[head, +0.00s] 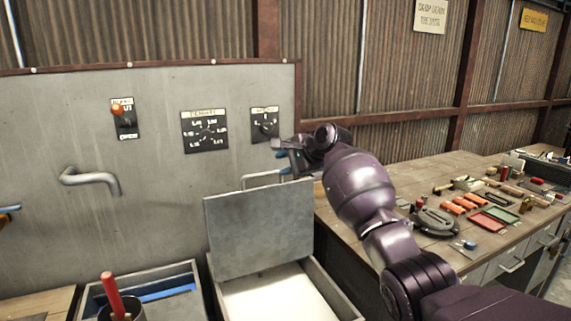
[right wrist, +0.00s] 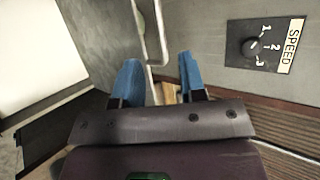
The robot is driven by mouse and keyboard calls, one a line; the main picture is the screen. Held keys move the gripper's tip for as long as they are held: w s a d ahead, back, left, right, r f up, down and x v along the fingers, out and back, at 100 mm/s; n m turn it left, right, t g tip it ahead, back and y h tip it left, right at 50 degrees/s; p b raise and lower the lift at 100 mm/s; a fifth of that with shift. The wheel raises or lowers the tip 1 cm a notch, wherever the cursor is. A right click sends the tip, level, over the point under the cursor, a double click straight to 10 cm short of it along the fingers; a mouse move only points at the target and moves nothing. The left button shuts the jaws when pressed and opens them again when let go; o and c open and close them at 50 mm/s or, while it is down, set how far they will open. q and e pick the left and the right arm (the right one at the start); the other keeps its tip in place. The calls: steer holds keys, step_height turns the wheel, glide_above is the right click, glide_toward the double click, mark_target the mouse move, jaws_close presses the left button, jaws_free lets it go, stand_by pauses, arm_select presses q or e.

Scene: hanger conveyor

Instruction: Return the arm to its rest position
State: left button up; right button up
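My right arm (head: 360,190) reaches from the lower right toward the grey panel. My right gripper (head: 283,162) is beside the bent metal handle (head: 262,177) at the top of a raised grey lid (head: 258,230). In the right wrist view its two blue fingers (right wrist: 162,80) stand apart with a gap between them. The pale handle (right wrist: 152,35) shows beyond the fingertips; I cannot tell whether they touch it. My left gripper is not in view.
The grey panel (head: 60,125) carries an orange-knobbed switch (head: 124,119), a dial (head: 205,131) and a speed knob (head: 265,124), also in the right wrist view (right wrist: 255,46). A white-bottomed bin (head: 275,295) lies below the lid. A cluttered workbench (head: 345,205) stands right.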

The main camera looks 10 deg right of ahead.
step_height(320, 180, up, 8)
steer(key=d+n+t+h, duration=0.1)
steer(key=d+n+t, duration=0.1)
steer(key=n+t, duration=0.5)
steer(key=s+d+f+n+t+h, duration=0.1)
steer(key=s+d+f+n+h, duration=0.2)
steer(key=s+f, duration=0.55)
steer(key=s+d+f+n, duration=0.2)
steer(key=s+d+f, duration=0.35)
steer(key=f, duration=0.55)
steer(key=s+d+f+n+t+h, duration=0.1)
steer(key=s+d+f+n+h, duration=0.2)
steer(key=s+f, duration=0.55)
steer(key=s+d+f+m+g, duration=0.1)
steer(key=s+d+f+g, duration=0.1)
steer(key=s+f, duration=0.8)
steer(key=s+d+f+m+g+h, duration=0.1)
steer(key=s+d+f+g, duration=0.2)
steer(key=s+f, duration=0.8)
steer(key=s+d, duration=0.1)
steer(key=s, duration=0.5)
steer(key=shift+f, duration=0.15)
